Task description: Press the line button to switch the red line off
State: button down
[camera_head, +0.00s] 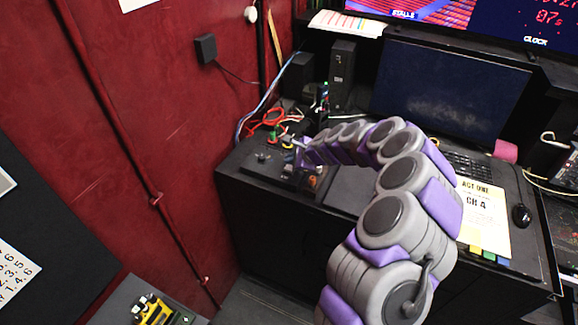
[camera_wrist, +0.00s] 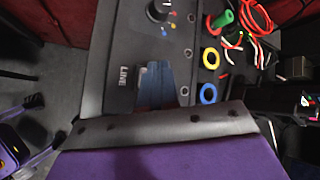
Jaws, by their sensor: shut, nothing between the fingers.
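In the wrist view, a white LINE label (camera_wrist: 122,85) stands on the grey control panel (camera_wrist: 128,45). A small grey shape right of the label may be the line button; a dark blue-grey block covers most of that spot, and contact cannot be told. My gripper (camera_head: 301,148) is shut and empty, low over the panel at the desk's left end in the head view. Its purple and black body fills the bottom of the wrist view. In the head view, the button is too small or hidden to make out.
A black knob (camera_wrist: 158,10), a yellow ring (camera_wrist: 211,58), a blue ring (camera_wrist: 208,93) and red cables (camera_wrist: 257,18) lie near the label. A monitor (camera_head: 450,85), a yellow sheet (camera_head: 483,215) and a mouse (camera_head: 521,215) are to the right. A red wall (camera_head: 190,110) closes the left.

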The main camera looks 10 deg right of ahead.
notch_tip(320, 180, up, 5)
jog(key=p, duration=0.4)
jog(key=shift+p, duration=0.3)
dwell(0.6)
